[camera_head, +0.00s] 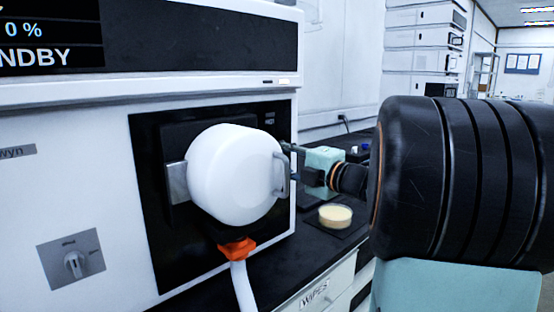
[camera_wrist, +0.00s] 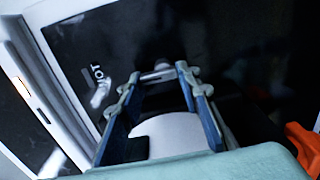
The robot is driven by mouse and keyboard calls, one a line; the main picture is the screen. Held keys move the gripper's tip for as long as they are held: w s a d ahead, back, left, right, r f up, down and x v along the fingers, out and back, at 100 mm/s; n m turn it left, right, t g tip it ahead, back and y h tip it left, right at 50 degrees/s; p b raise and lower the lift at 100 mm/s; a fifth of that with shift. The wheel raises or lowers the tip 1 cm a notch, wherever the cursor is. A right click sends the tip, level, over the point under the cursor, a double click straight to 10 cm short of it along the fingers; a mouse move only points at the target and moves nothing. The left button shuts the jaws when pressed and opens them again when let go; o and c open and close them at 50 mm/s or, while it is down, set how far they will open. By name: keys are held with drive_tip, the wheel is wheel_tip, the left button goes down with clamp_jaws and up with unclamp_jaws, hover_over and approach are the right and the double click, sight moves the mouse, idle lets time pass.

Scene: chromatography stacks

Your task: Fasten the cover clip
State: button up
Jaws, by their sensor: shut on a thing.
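The white round cover (camera_head: 232,175) sits on the black front panel of the white instrument, with a grey metal hinge plate (camera_head: 176,182) at its left. A grey clip (camera_head: 280,174) shaped like a loop stands at the cover's right edge. My gripper (camera_head: 291,163) reaches in from the right, its fingertips at this clip. In the wrist view, my gripper (camera_wrist: 160,76) has a short grey bar of the clip (camera_wrist: 157,73) between its fingertips, and the white cover (camera_wrist: 172,135) shows between the fingers. Whether the clip is latched cannot be told.
An orange fitting (camera_head: 237,249) with a white tube (camera_head: 243,287) hangs below the cover; the orange also shows in the wrist view (camera_wrist: 303,147). A shallow dish (camera_head: 335,215) stands on the dark bench behind my gripper. A switch plate (camera_head: 72,258) is at lower left.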

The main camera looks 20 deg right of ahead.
drive_tip(key=o, duration=1.2)
drive_tip(key=shift+c, duration=0.2)
drive_tip(key=shift+s, duration=0.1)
drive_tip(key=v, duration=1.1)
drive_tip(key=shift+s+d, duration=0.15)
drive_tip(key=shift+s, duration=0.25)
drive_tip(key=shift+r, duration=0.1)
